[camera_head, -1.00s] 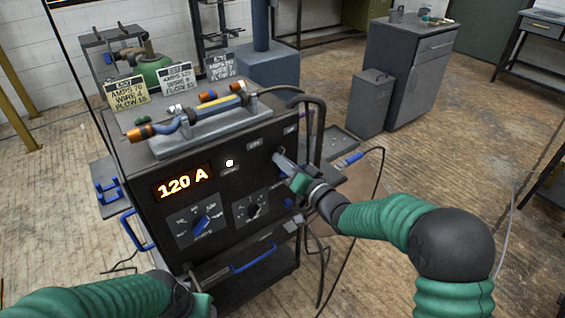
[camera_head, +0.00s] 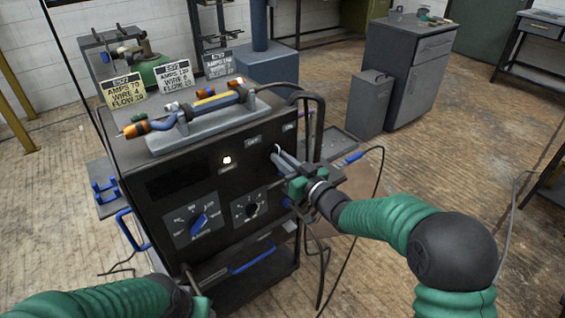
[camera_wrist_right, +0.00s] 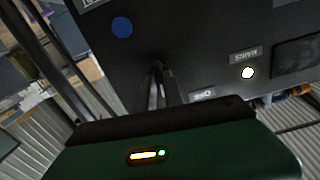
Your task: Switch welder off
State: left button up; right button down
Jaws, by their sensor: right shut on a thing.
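The dark welder (camera_head: 155,165) stands in the middle of the head view. Its display (camera_head: 172,184) is dark. A white lamp (camera_head: 227,160) on its front glows. My right gripper (camera_head: 280,156) is at the upper right of the front panel, just below a small label, and is shut on the welder's power switch, which the fingers mostly hide. In the right wrist view its two fingers (camera_wrist_right: 158,85) come together against the panel.
A torch (camera_head: 190,112) rests on top of the welder, before several setting cards (camera_head: 172,78). Two knobs (camera_head: 199,222) sit lower on the panel. A cable loops at the right side.

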jog(key=shift+d+f+n+b, duration=0.1)
jog(key=shift+f+n+b, duration=0.15)
jog(key=shift+n+b, duration=1.5)
jog(key=shift+f+n+b, duration=0.2)
jog(key=shift+n+b, duration=0.4)
jog(key=shift+n, duration=2.25)
jog(key=c, duration=1.8)
grip_release()
jog(key=o, duration=0.3)
jog(key=shift+w, duration=0.25)
jog(key=shift+o, duration=0.2)
jog(key=shift+r, duration=0.1)
jog(key=shift+s+r, duration=0.15)
